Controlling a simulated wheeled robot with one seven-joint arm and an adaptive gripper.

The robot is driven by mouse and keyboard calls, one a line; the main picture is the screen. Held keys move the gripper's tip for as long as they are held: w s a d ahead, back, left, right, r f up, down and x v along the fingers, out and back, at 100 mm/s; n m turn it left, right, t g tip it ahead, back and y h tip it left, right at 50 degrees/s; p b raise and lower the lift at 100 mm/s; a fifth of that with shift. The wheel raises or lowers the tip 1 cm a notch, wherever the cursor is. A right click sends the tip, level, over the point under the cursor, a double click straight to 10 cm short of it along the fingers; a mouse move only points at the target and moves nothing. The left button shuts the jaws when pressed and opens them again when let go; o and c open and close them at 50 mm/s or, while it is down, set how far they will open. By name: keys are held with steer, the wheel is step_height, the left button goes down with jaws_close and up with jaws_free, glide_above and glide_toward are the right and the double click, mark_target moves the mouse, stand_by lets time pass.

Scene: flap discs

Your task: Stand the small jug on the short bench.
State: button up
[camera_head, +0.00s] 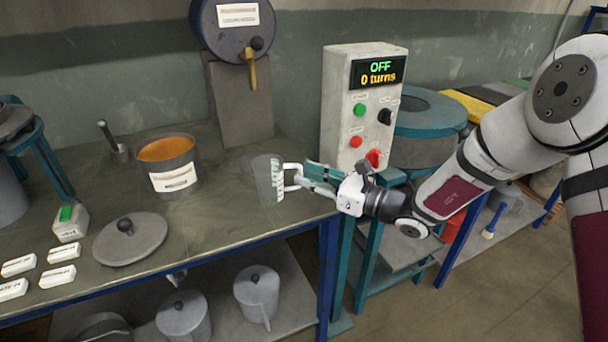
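A small clear jug (263,177) with white scale marks stands upright near the right end of the long workbench (225,222). My gripper (297,178) reaches in from the right, with its fingers at the jug's right side. The fingers overlap the jug's side and possible handle area, so I cannot tell whether they touch it or are closed on it. A low teal-framed bench (398,262) stands right of the workbench, partly hidden behind my arm. I cannot tell for sure whether it is the short bench.
A control box (345,110) reading OFF, 0 turns stands just behind my gripper. A labelled pot (172,168) with orange contents and a round lid (130,238) are on the workbench. Lidded cans (257,288) stand on the lower shelf.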

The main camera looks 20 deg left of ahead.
steer(key=s+d, duration=0.1)
steer(key=d, duration=0.9)
steer(key=shift+s+p, duration=0.2)
steer(key=shift+p, duration=0.1)
steer(key=s+d+r+n+g+h, duration=0.35)
steer(key=s+d+r+n, duration=0.2)
steer(key=s, duration=0.35)
steer(key=s+d+r+n+g+h, duration=0.3)
steer(key=s+d+r+n+h, duration=0.15)
steer(key=s+n, duration=0.4)
steer(key=s+d+n+t+h, duration=0.2)
steer(key=s+d+h, duration=0.3)
steer(key=s+d, duration=0.3)
steer(key=s+d+n+t+h, duration=0.3)
steer(key=s+d, duration=0.4)
steer(key=d, duration=0.7)
steer(key=shift+s+d+r+t+h, duration=0.2)
steer(key=shift+s+t+h, duration=0.2)
steer(key=shift+h, duration=0.6)
steer(key=shift+a, duration=0.1)
